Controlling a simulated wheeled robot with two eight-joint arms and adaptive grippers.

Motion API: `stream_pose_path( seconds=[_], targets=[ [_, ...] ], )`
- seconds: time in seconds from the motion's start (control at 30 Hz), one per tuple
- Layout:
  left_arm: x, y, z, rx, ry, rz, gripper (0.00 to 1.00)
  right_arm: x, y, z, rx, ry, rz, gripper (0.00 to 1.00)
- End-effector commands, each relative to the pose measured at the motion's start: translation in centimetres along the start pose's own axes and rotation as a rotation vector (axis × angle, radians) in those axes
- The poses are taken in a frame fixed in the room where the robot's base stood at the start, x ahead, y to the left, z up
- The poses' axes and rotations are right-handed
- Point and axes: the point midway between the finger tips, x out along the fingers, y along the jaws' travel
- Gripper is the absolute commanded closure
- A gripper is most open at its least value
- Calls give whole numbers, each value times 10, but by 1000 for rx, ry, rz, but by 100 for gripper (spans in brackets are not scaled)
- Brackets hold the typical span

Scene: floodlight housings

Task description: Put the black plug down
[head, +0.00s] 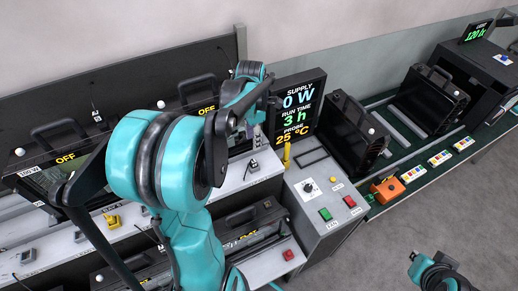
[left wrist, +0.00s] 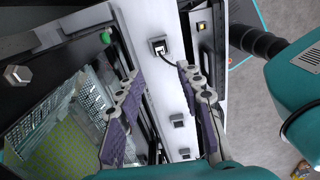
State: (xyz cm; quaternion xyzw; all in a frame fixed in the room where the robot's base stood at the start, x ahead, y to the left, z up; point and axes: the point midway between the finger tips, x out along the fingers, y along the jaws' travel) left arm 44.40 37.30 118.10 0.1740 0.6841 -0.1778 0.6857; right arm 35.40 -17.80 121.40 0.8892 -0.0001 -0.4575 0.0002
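My left gripper (head: 248,130) is over the white ledge (head: 215,182), left of the display. In the left wrist view its two purple-padded fingers (left wrist: 161,76) are apart, with nothing held between them. A black plug (left wrist: 160,51) with a dark cable sits at a small grey socket block (left wrist: 156,43) on the ledge, beyond the fingertips. How deep it is seated I cannot tell. The same socket block shows in the head view (head: 254,166). Part of my right arm shows at the lower right of the head view; its fingers are not clear.
Floodlight housings (head: 61,144) marked OFF stand along the back. A display (head: 297,108) reads 0 W, 3 h and 25 °C. A control box (head: 322,192) has a dial and green and red buttons. A conveyor with black housings (head: 428,98) lies at the right.

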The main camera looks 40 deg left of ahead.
Motion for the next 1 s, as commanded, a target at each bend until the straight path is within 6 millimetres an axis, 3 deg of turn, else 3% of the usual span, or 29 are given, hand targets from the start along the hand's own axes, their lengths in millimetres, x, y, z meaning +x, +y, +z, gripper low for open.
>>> stream_pose_path(
  seconds=[0.17,0.4,0.6,0.8,1.0],
  targets=[
    [-19,-37,10,368,-42,76,63,0,0,0,0,0,0,100],
    [-41,-125,20,1351,-60,343,63,0,0,0,0,0,0,100],
    [-39,-184,17,2080,51,609,63,0,0,0,0,0,0,100],
    [-34,-211,15,2462,182,779,63,0,0,0,0,0,0,100],
    [-33,-215,15,2535,217,813,63,0,0,0,0,0,0,100]
  ],
)
